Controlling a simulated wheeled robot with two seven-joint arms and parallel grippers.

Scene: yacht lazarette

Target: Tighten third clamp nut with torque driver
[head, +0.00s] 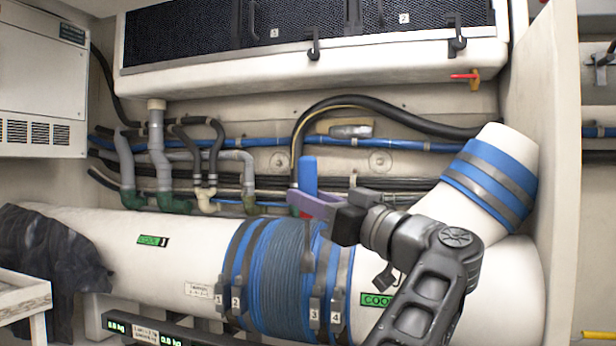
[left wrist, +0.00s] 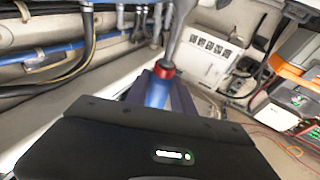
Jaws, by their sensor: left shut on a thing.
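My left gripper (head: 312,203), with purple fingers, is shut on the blue handle of the torque driver (head: 308,174). In the left wrist view the driver's blue handle (left wrist: 157,92) sits between the fingers, with a red collar and grey shaft beyond. In the head view the driver is upright, its shaft pointing down over the blue hose sleeve (head: 282,270). The third clamp (head: 314,312), tagged 3, is below the shaft. Clamps 1 (head: 219,291), 2 (head: 236,300) and 4 (head: 336,313) are also on the sleeve. My right gripper is out of view.
The big white pipe (head: 190,240) runs across the front, with a white branch (head: 512,145) at right. Hoses and pipes (head: 240,142) line the back wall. A dark cloth (head: 45,255) drapes the pipe's left end. A bar with green readouts (head: 117,326) is at the front.

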